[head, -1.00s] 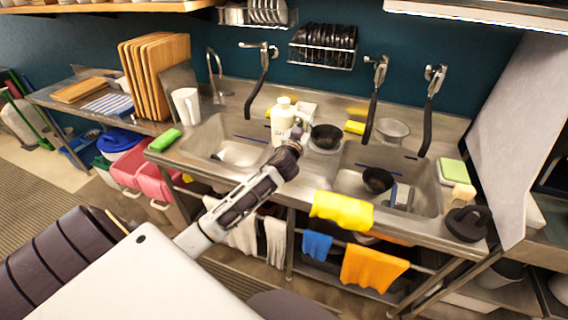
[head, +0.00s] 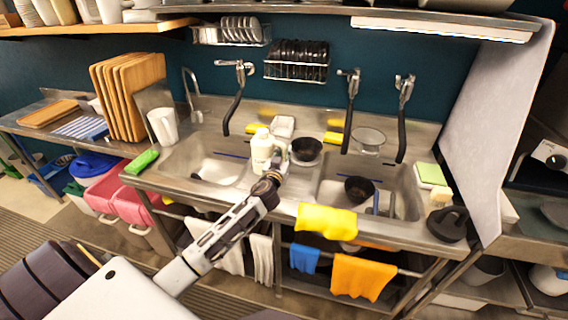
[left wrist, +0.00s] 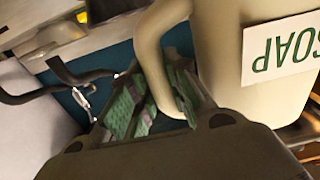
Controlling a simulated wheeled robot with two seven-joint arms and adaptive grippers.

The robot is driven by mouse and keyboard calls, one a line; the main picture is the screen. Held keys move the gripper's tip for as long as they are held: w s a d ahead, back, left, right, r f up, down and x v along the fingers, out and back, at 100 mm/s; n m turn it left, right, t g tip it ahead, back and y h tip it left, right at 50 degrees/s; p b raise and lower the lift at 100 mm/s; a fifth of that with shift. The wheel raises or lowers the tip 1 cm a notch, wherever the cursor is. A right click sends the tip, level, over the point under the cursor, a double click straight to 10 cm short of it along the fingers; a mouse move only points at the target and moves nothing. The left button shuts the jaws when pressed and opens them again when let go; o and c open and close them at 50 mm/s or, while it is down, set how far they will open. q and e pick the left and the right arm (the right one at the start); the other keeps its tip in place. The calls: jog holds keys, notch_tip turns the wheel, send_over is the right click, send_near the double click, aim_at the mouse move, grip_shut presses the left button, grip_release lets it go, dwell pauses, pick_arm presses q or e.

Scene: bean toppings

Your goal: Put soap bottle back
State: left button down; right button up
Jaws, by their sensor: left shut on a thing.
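The soap bottle (head: 260,148), a cream jug with a handle, is upright at the divider between the two sink basins in the head view. In the left wrist view the soap bottle (left wrist: 225,50) fills the upper right, with its SOAP label partly visible. My left gripper (head: 276,165) is at the bottle's right side. In the left wrist view the left gripper (left wrist: 150,100) has its green-padded fingers shut around the bottle's handle. I cannot tell whether the bottle's base touches the steel counter. My right gripper is not in view.
A black bowl (head: 306,150) stands just right of the bottle. The left basin (head: 205,165) and right basin (head: 330,190) flank it; another black bowl (head: 358,189) is in the right one. Yellow sponges (head: 334,137) and a glass bowl (head: 369,140) are behind. A yellow cloth (head: 326,221) hangs over the front edge.

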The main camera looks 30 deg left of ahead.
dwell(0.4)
pick_arm(q)
jog(key=shift+f, duration=1.85)
jog(key=shift+f+b, duration=0.15)
jog(key=shift+b, duration=0.25)
jog(key=c, duration=1.3)
grip_release()
jog(key=shift+c, duration=0.2)
jog(key=shift+v, duration=1)
jog(key=b+v, duration=0.2)
jog(key=v, duration=0.8)
